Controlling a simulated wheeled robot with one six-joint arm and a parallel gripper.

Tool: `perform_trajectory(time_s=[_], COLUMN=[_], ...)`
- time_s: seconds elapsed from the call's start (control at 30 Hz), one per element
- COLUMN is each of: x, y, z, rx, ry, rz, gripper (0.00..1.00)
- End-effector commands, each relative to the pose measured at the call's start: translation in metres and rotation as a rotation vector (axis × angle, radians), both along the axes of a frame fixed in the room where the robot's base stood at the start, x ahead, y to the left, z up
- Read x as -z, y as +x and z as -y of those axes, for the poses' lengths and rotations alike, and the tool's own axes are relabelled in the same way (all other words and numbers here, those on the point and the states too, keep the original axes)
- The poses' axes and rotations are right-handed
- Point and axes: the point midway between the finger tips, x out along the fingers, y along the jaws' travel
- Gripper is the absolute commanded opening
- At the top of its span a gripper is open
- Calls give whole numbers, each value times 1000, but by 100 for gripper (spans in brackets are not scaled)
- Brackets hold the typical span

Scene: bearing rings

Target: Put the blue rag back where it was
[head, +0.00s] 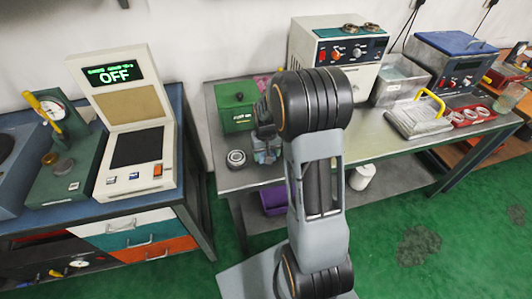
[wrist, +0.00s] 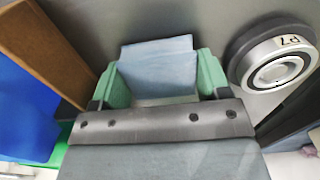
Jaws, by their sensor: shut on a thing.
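The blue rag (wrist: 158,66) is a pale blue folded cloth. In the wrist view it sits between the two green fingers of my gripper (wrist: 161,78), which is shut on it. In the head view my gripper (head: 266,150) is low over the left end of the metal bench, partly hidden by my arm. I cannot make out the rag clearly there, nor whether it touches the bench top.
A dark-rimmed metal ring piece (wrist: 275,68) is right of my gripper; it also shows in the head view (head: 236,158). A green box (head: 235,120) stands behind. The metal bench (head: 388,165) has bare space at its front, right of my arm.

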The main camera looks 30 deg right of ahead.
Motion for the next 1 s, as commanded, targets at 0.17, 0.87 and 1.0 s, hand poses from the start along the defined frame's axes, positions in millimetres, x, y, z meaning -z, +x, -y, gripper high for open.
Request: perform_trajectory(time_s=[0.17, 0.87, 1.0], x=[1, -3, -20], y=[0, 0, 1], z=[0, 0, 0], rx=[0, 0, 0], ry=[0, 0, -1], rz=[0, 0, 3], gripper=[51, 95, 95])
